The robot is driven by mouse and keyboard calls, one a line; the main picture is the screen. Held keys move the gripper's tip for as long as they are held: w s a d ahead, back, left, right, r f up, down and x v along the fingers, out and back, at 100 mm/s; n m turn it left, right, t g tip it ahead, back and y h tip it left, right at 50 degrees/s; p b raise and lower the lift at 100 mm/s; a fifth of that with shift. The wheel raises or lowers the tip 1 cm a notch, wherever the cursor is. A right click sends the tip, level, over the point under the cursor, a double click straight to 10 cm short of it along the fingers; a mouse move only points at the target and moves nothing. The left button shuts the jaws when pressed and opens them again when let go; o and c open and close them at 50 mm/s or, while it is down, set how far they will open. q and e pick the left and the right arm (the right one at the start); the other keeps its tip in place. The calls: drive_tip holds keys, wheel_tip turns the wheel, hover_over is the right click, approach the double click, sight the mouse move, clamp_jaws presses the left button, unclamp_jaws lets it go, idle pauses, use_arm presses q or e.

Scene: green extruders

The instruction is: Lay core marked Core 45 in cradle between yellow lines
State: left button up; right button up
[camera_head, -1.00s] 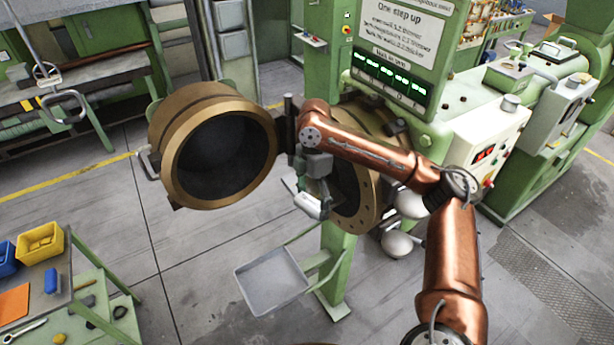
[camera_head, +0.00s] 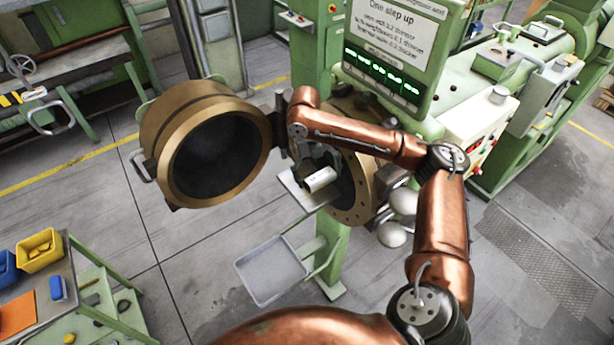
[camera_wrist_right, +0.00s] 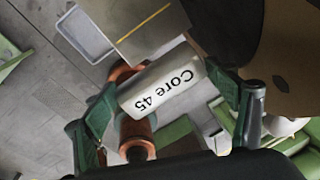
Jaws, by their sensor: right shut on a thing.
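The white core (camera_head: 320,180) is held in my right gripper (camera_head: 317,168). In the right wrist view the core (camera_wrist_right: 163,90) shows the black print "Core 45", and the gripper's green fingers (camera_wrist_right: 172,100) stand at both its ends. A grey metal plate (camera_head: 298,197) lies just below and left of the core, in front of the round machine opening. In the wrist view this plate (camera_wrist_right: 135,38) carries a yellow line; only one line shows clearly. The core looks apart from the plate. My left gripper is in neither view.
A bronze round door (camera_head: 180,130) stands swung open left of the opening, close to my right gripper. The bronze flange (camera_head: 362,195) is right of it. A grey tray (camera_head: 272,270) hangs below. A cart with bins (camera_head: 40,250) is at lower left.

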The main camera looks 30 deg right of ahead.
drive_tip(key=w+f, duration=0.2)
drive_tip(key=w+f+p, duration=0.1)
drive_tip(key=w+f, duration=0.1)
drive_tip(key=w, duration=0.1)
drive_tip(key=w+d+f+p, duration=0.1)
drive_tip(key=w+f, duration=0.1)
drive_tip(key=w, duration=0.1)
drive_tip(key=shift+w+f, duration=0.15)
drive_tip(key=shift+f, duration=0.15)
drive_tip(key=shift+w+f+p, duration=0.3)
drive_tip(key=shift+f, duration=0.05)
drive_tip(key=shift+w+f, duration=0.15)
drive_tip(key=shift+f, duration=0.2)
drive_tip(key=shift+f+p, duration=0.4)
drive_tip(key=shift+f, duration=1)
drive_tip(key=o, duration=1.2)
drive_tip(key=shift+f, duration=0.15)
drive_tip(key=shift+o, duration=0.9)
